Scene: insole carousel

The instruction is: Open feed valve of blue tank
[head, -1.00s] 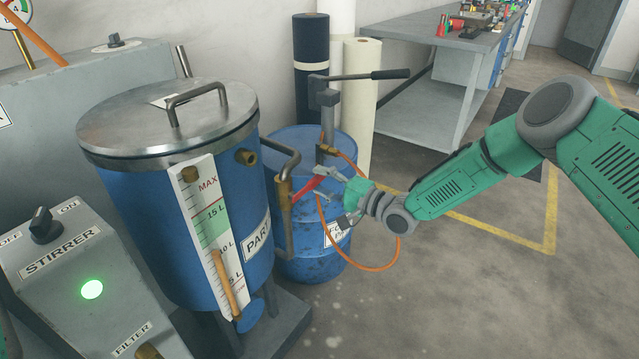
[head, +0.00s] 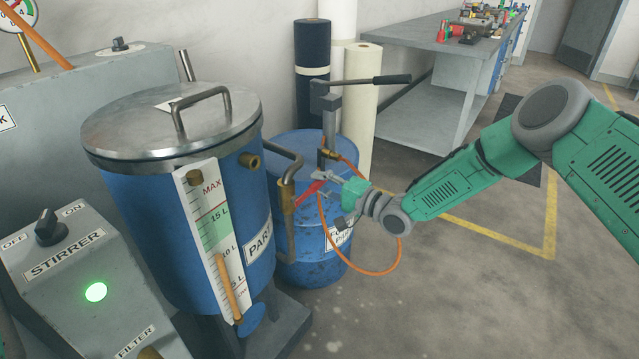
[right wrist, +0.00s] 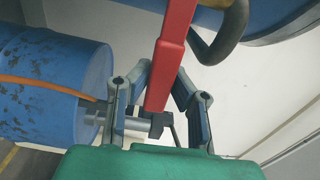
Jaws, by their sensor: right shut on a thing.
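The blue tank (head: 205,235) with a steel lid stands left of centre in the head view. The red valve lever (head: 308,194) sits at the brass fitting on the pipe at its right side, slanting up to the right. My right gripper (head: 322,182) is shut on the lever's outer end. In the right wrist view the red lever (right wrist: 174,50) runs down between the two fingers (right wrist: 158,98). The gripper hides part of the lever in the head view. My left gripper is not in view.
A blue drum (head: 308,262) with a hand pump (head: 332,115) and orange hose (head: 385,268) stands right behind the lever. The stirrer box (head: 75,290) with a lit green lamp is at the left. A grey workbench (head: 425,40) is at the back. The floor at right is clear.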

